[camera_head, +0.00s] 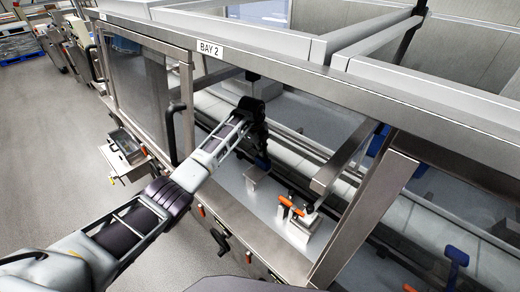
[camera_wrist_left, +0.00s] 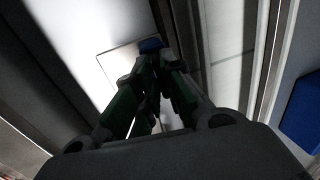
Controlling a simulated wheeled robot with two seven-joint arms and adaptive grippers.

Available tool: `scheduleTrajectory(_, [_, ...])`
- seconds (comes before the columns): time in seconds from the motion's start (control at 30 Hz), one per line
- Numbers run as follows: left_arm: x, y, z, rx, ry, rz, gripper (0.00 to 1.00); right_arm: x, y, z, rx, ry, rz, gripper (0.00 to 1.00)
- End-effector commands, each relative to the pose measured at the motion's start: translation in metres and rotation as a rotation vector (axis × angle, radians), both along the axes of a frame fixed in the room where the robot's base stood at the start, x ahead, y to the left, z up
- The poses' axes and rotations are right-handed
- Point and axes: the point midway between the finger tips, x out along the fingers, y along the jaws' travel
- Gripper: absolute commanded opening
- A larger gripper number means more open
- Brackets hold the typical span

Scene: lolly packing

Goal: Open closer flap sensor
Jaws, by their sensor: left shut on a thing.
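My left arm reaches through the open front of the machine marked BAY 2. My left gripper (camera_head: 263,152) points down over the machine's inner deck. It is shut on a small blue handle (camera_head: 263,162), which stands at a metal bracket (camera_head: 256,176). In the left wrist view the dark fingers (camera_wrist_left: 155,75) are close together, and the blue piece (camera_wrist_left: 151,45) shows just past their tips. The fingers hide most of it. I cannot tell which part is the flap sensor. My right gripper is not in view.
An orange-handled clamp (camera_head: 290,205) stands on a metal block to the right of the gripper. A steel post (camera_head: 365,220) and the top frame rail border the opening. A door with a black handle (camera_head: 174,135) is at the left. Another blue handle (camera_head: 456,255) is at far right.

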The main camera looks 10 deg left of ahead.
Motion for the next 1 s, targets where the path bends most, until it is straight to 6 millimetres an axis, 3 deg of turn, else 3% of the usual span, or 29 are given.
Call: scheduleTrajectory(1.0, [-0.015, 0.012, 0.0, -0.09, -0.139, 0.0, 0.0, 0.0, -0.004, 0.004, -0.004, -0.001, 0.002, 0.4])
